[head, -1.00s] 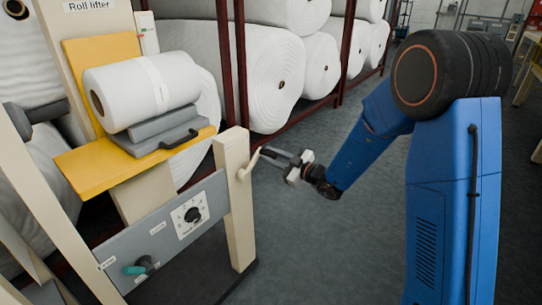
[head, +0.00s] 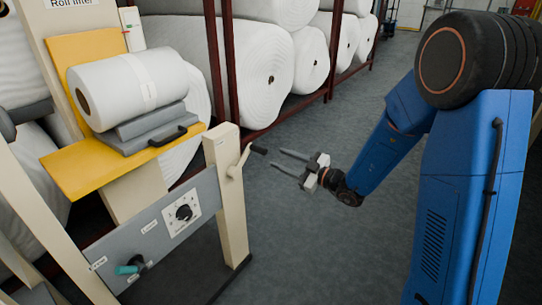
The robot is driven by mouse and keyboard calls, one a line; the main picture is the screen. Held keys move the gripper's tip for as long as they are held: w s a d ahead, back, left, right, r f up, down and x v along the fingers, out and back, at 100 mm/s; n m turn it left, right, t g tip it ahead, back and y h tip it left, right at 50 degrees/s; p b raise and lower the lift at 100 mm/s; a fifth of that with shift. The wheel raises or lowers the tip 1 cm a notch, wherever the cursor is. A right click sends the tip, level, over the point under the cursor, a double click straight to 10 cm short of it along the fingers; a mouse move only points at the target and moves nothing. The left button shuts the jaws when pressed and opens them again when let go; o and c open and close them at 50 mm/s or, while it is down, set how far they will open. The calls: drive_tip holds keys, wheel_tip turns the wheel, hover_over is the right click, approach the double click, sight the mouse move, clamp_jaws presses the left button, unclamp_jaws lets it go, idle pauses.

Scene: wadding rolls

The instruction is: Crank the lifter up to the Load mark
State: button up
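The roll lifter has a cream frame (head: 231,195) and a yellow platform (head: 70,172). A white wadding roll (head: 115,90) lies on grey blocks (head: 150,128) on the platform. The crank (head: 236,164) is on the right post, its dark grip (head: 258,150) pointing right towards my gripper. My gripper (head: 278,158) is open and empty, its two fingers apart and pointing left at the grip. A small gap shows between the fingertips and the grip.
A grey panel (head: 150,235) on the lifter carries a black dial (head: 184,213) and a teal knob (head: 128,269). Large white rolls (head: 262,75) fill a dark red rack (head: 212,65) behind. The grey floor right of the lifter is clear.

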drive_tip(key=v, duration=0.7)
drive_tip(key=shift+s+d, duration=0.2)
drive_tip(key=shift+d, duration=0.1)
